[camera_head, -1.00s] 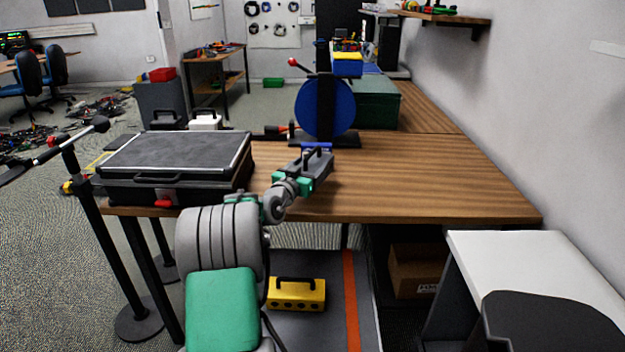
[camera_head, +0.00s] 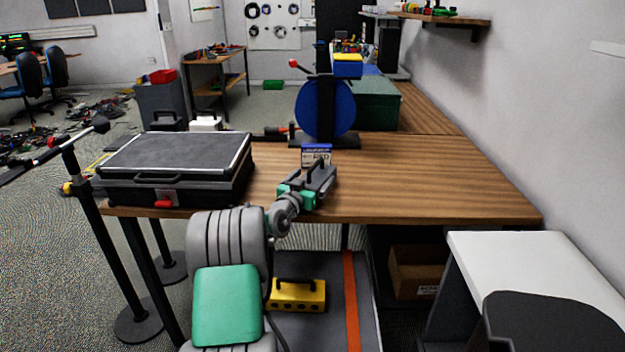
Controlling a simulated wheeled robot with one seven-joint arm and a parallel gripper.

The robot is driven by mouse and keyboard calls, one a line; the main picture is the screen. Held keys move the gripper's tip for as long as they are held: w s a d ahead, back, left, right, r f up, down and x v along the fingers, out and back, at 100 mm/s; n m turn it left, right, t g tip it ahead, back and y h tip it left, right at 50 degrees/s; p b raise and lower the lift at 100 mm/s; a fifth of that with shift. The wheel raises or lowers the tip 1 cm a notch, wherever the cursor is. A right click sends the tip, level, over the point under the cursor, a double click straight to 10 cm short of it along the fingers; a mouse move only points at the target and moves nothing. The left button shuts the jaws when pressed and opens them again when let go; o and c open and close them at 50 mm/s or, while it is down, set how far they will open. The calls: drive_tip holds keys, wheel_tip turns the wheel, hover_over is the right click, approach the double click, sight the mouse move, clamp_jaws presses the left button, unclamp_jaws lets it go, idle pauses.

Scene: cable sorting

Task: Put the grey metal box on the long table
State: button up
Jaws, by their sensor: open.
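A wooden table (camera_head: 430,185) spans the middle of the view, and another wooden top (camera_head: 425,108) runs behind it along the right wall. I cannot tell which is the long table. My gripper (camera_head: 322,178) is over the front table near its front edge, seen from behind, with its jaws open. A dark arched part shows at its grey end; I cannot tell whether this is the gripper itself. I cannot surely pick out the grey metal box. A dark case (camera_head: 180,165) with silvery edges, a handle and a red latch lies at the table's left end.
A blue cable reel (camera_head: 328,108) and a small sign (camera_head: 316,157) stand beyond my gripper. A green box (camera_head: 375,103) is behind them. A yellow box (camera_head: 297,295) is on the floor below. The front table's right part is clear. Barrier posts (camera_head: 100,240) stand at left.

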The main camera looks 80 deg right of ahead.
drive_tip(key=a, duration=0.4)
drive_tip(key=w+a, duration=0.1)
drive_tip(key=a, duration=0.3)
drive_tip(key=w+a, duration=0.1)
drive_tip(key=a, duration=0.2)
drive_tip(key=shift+a, duration=0.4)
drive_tip(key=w+a+f+n+t+y, duration=0.3)
drive_tip(key=w+a+n+t+y, duration=0.15)
drive_tip(key=w+a, duration=0.75)
drive_tip(key=w+a+f+n+t+y, duration=0.3)
drive_tip(key=w+a+y, duration=0.2)
drive_tip(key=w+a, duration=0.8)
drive_tip(key=s+a+f+n+y, duration=0.1)
drive_tip(key=s+a+n+y, duration=0.1)
drive_tip(key=a, duration=0.9)
drive_tip(key=s+a+f+n+g+y, duration=0.1)
drive_tip(key=s+a+n+y, duration=0.2)
drive_tip(key=a, duration=0.9)
drive_tip(key=s+a+f+n+g+y, duration=0.1)
drive_tip(key=s+a+n+y, duration=0.2)
drive_tip(key=a, duration=0.9)
drive_tip(key=s+n, duration=0.2)
drive_tip(key=n, duration=0.2)
drive_tip(key=shift+a+f, duration=0.2)
drive_tip(key=shift+f, duration=0.05)
drive_tip(key=shift+n, duration=0.25)
drive_tip(key=shift+c, duration=0.4)
